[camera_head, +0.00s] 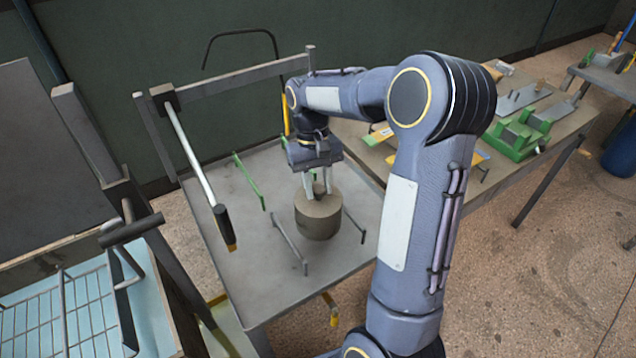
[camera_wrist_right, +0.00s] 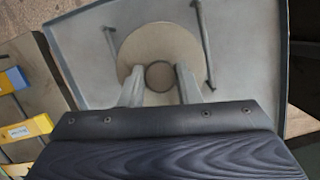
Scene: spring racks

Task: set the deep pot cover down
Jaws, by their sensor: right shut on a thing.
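The deep pot cover (camera_head: 318,218) is a grey-brown, drum-shaped piece with a small knob on top. It is over the grey metal table (camera_head: 240,285), between low rails. My right gripper (camera_head: 318,190) points down from above and is shut on the cover's knob. In the right wrist view the cover (camera_wrist_right: 180,45) shows as a round disc, with its round knob (camera_wrist_right: 158,75) between the two fingers (camera_wrist_right: 158,88). Whether the cover's underside touches the table cannot be told. My left gripper is not in view.
Thin rails (camera_head: 288,245) and green bars (camera_head: 249,181) stand on the table around the cover. A lever with a black and yellow handle (camera_head: 224,228) hangs at the left. A wire rack (camera_head: 70,310) is at lower left. A second table (camera_head: 480,185) holds a green fixture (camera_head: 520,135).

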